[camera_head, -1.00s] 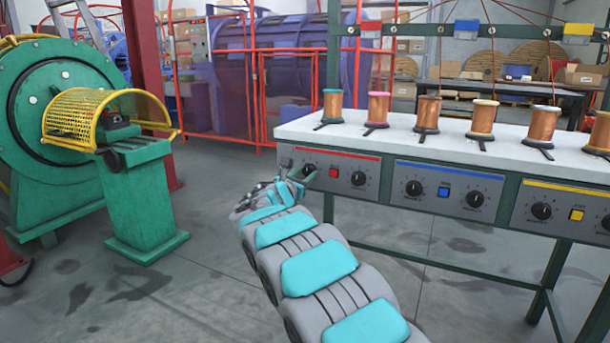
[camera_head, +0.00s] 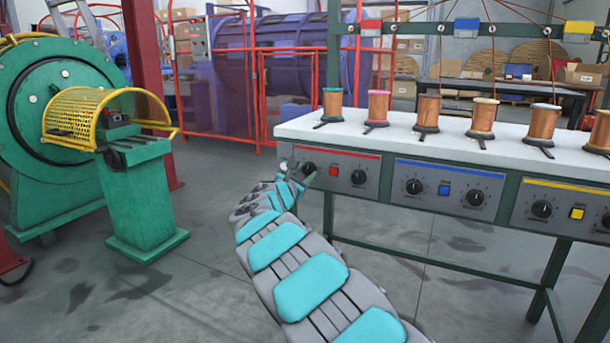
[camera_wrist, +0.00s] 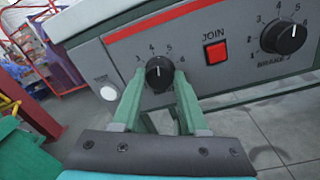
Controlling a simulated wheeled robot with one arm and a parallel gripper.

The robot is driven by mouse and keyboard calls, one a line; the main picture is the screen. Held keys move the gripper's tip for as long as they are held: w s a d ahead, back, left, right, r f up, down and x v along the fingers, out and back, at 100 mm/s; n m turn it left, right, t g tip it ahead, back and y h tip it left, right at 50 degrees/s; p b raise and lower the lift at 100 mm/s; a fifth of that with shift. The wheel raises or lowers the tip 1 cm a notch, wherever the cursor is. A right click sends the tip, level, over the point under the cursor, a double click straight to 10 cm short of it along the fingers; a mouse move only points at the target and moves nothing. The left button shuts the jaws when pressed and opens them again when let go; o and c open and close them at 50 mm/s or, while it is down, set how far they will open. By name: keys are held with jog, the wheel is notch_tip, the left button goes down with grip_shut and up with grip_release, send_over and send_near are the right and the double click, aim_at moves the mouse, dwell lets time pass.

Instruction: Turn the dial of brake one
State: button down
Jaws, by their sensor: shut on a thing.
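The dial of brake one (camera_wrist: 159,74) is the black knob at the left end of the red-striped panel (camera_head: 338,178). It also shows in the head view (camera_head: 309,168), partly covered by my gripper. In the wrist view my gripper (camera_wrist: 160,79) has one green finger on each side of the knob, and it is shut on it. Numbers 3 to 6 show around the knob. Lower marks are hidden behind the fingers. I cannot read the pointer surely. My gripper in the head view (camera_head: 300,174) is small and partly hidden by my wrist.
A red JOIN button (camera_wrist: 215,53) sits right of the dial, then a second knob (camera_wrist: 285,38) labelled as a brake. A round white button (camera_wrist: 109,93) is close to the left finger. Copper spools (camera_head: 428,110) stand on the white bench top (camera_head: 300,128).

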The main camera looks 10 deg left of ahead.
jog(key=shift+f+m+b, duration=0.35)
jog(key=shift+m+b, duration=0.65)
jog(key=shift+m, duration=0.1)
jog(key=shift+r+m+b, duration=0.15)
jog(key=shift+m+b, duration=1.1)
jog(key=shift+m, duration=0.25)
jog(key=shift+c, duration=2.2)
grip_release()
jog(key=shift+r, duration=0.1)
jog(key=v, duration=0.8)
